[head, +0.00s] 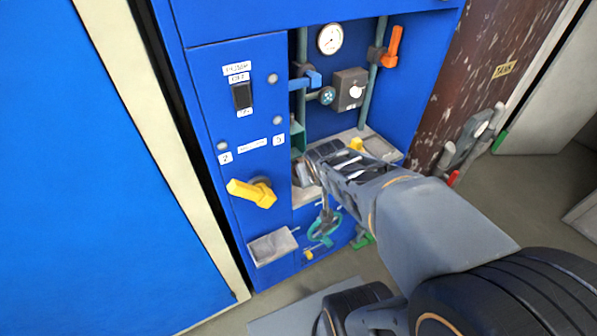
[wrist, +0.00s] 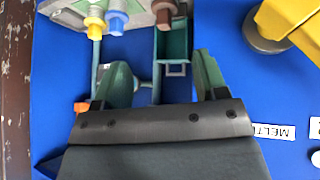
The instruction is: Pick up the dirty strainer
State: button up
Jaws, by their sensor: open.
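No piece is clearly readable as the dirty strainer. A brown piece (wrist: 165,13) at the grey ledge, at the top of the wrist view, may be it; its shape is too small to tell. My gripper (wrist: 162,75) is open, with its two fingers apart and nothing seen between them. The brown piece lies beyond the fingertips, roughly in line with the gap. In the head view my gripper (head: 312,165) is at the left part of the grey ledge (head: 383,147), and my arm hides much of that ledge.
A blue piece (wrist: 117,22) and a yellow piece (wrist: 95,25) are beside the brown one. A teal bracket (wrist: 186,45) is close to the fingers. A yellow handle (head: 251,192) sticks out of the blue panel (head: 213,105). Pipes and a grey valve box (head: 349,89) are above.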

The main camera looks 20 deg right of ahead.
jog(key=w+d+f+t+b, duration=0.3)
jog(key=w+d+f, duration=0.2)
jog(key=n+t+y+b, duration=0.2)
jog(key=t+y+b, duration=0.1)
jog(key=t+b, duration=0.15)
send_near(302, 159)
jog(key=shift+y, duration=0.5)
jog(key=x, duration=1)
jog(key=shift+s+d+f, duration=0.1)
jog(key=shift+d+f, duration=0.15)
grip_shut()
jog(key=shift+r, duration=0.1)
